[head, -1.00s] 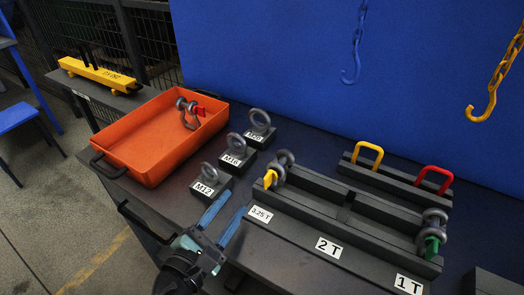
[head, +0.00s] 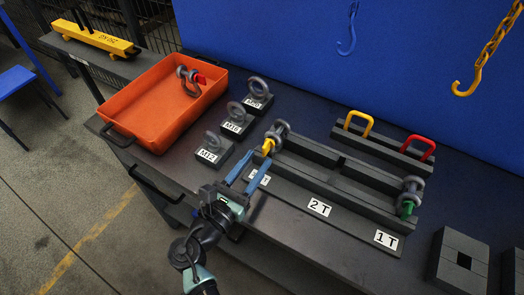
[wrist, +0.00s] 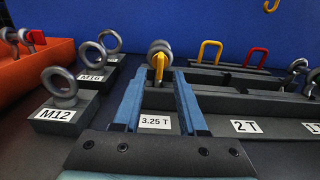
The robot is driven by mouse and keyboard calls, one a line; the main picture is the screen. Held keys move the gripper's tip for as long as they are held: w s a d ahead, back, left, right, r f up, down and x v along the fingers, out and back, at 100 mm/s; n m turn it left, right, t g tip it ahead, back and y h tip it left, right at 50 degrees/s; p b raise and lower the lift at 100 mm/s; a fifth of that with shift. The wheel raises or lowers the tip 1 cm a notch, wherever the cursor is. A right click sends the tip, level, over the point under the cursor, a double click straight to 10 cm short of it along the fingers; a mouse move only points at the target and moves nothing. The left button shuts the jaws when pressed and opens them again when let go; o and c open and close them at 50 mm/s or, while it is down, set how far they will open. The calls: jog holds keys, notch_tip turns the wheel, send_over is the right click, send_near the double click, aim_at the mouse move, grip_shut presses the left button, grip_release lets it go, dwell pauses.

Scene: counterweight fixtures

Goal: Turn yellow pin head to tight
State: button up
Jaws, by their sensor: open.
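The yellow pin head (head: 268,146) sits on a grey shackle (head: 280,131) at the left end of the dark rack, in the 3.25 T slot. In the wrist view the yellow pin head (wrist: 159,67) stands upright as a flat tab in front of the shackle rings, centred between the fingers. My gripper (head: 249,168) is open with blue fingers, pointing at the pin head from the front. In the wrist view my gripper (wrist: 158,85) has its fingertips on either side of and short of the pin head; I cannot tell any contact.
Eye bolts on blocks marked M12 (head: 212,150), M16 (head: 236,120) and M20 stand left of the rack (head: 340,188). An orange tray (head: 150,128) holds a red-pinned shackle. A green-pinned shackle (head: 408,196) sits at the 1 T end. Yellow and red handles stand behind.

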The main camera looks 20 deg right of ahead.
aim_at(263, 153)
jog(key=shift+x, duration=1.7)
grip_shut()
